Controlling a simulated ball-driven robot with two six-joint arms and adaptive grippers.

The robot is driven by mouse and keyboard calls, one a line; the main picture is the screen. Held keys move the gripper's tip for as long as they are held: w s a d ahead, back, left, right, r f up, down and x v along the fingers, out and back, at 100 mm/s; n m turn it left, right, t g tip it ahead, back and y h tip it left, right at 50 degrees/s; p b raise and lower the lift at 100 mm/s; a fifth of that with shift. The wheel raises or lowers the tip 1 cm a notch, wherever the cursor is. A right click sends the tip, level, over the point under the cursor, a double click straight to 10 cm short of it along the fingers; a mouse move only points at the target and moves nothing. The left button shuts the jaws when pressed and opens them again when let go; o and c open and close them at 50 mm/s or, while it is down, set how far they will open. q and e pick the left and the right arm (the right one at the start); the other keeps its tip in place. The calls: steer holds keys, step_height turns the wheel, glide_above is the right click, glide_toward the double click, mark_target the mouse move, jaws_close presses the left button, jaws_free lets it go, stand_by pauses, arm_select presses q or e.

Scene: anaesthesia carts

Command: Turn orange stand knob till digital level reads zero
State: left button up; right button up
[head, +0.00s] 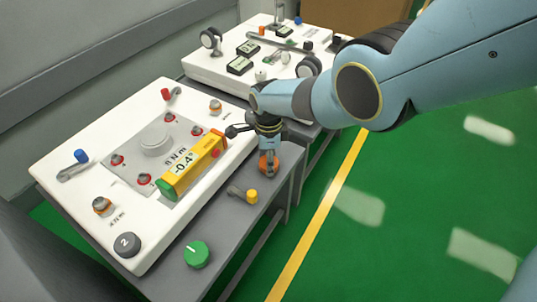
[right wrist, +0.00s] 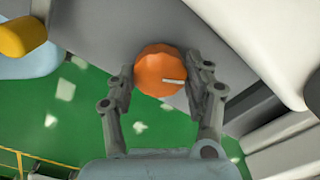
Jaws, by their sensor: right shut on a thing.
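The orange stand knob (head: 269,166) sits at the right edge of the grey bench beside the white cart top. My right gripper (head: 267,152) reaches down onto it from above. In the right wrist view, the orange knob (right wrist: 158,70), with a white pointer mark, lies between the two fingers of my right gripper (right wrist: 160,82), which is shut on its sides. The yellow-orange digital level (head: 193,166) rests on the cart top, and its display reads -0.4°. My left gripper is not in view.
A green knob (head: 196,254) and a yellow-capped lever (head: 251,196) are on the grey bench near the orange knob. A second white cart (head: 215,72) with several dials stands behind. Green floor (head: 400,200) is open to the right.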

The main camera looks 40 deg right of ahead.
steer(key=shift+m, duration=0.6)
steer(key=o, duration=1.2)
steer(key=shift+r, duration=0.1)
step_height(320, 180, up, 12)
steer(key=shift+f, duration=0.1)
stand_by(0.3)
